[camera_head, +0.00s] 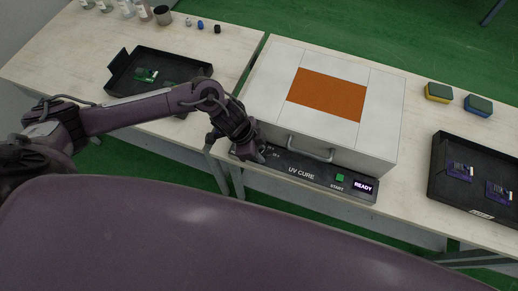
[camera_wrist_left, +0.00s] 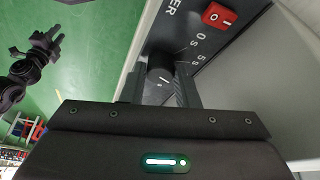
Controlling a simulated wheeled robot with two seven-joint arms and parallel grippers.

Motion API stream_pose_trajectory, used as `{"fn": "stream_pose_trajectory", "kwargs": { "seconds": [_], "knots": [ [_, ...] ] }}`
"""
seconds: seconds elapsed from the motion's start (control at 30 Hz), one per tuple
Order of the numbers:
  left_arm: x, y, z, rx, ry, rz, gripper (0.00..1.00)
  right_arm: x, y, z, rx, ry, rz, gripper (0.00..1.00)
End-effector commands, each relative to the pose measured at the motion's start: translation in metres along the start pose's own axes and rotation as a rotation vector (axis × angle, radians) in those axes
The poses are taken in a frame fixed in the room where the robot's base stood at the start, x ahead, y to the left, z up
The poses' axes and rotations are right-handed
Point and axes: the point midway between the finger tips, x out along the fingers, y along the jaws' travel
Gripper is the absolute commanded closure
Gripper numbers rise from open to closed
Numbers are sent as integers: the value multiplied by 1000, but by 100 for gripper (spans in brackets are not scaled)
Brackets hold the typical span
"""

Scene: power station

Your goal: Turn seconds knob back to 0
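The UV cure machine (camera_head: 330,118) is a white box with an orange top panel and a dark front control strip (camera_head: 300,170). My left gripper (camera_head: 258,154) is at the left end of this strip and hides the knob there. In the left wrist view, the black seconds knob (camera_wrist_left: 160,88) with a small white mark lies between the two fingers of my left gripper (camera_wrist_left: 160,92). The fingers are close beside it; whether they press on it is unclear. Labels "0 s" and "5 s" (camera_wrist_left: 199,48) are printed near it. My right gripper (camera_wrist_left: 48,42) seems to show far off, too small to read.
A red power switch (camera_wrist_left: 219,16) is close to the knob. The strip also has a green start button (camera_head: 340,177) and a display reading READY (camera_head: 363,187). A handle (camera_head: 310,153) juts from the front. Black trays stand left (camera_head: 123,66) and right (camera_head: 436,170).

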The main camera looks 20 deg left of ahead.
Motion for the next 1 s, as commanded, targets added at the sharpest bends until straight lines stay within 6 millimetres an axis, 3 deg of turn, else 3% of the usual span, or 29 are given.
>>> {"fn": "stream_pose_trajectory", "kwargs": {
  "seconds": [0.03, 0.17, 0.47, 1.0],
  "knots": [
    [0, 0, 0, 0, 0, 0, 79, 0, 0, 0, 0, 0, 1, 70],
    [0, 0, 0, 0, 0, 0, 96, 0, 1, 0, 0, 0, 1, 70],
    [-2, 0, -1, -38, 2, -15, 96, -8, 1, -1, 0, 0, 1, 70],
    [-4, 4, -2, -393, 7, -158, 96, -58, 2, -5, 0, 0, 1, 70]
  ]
}}
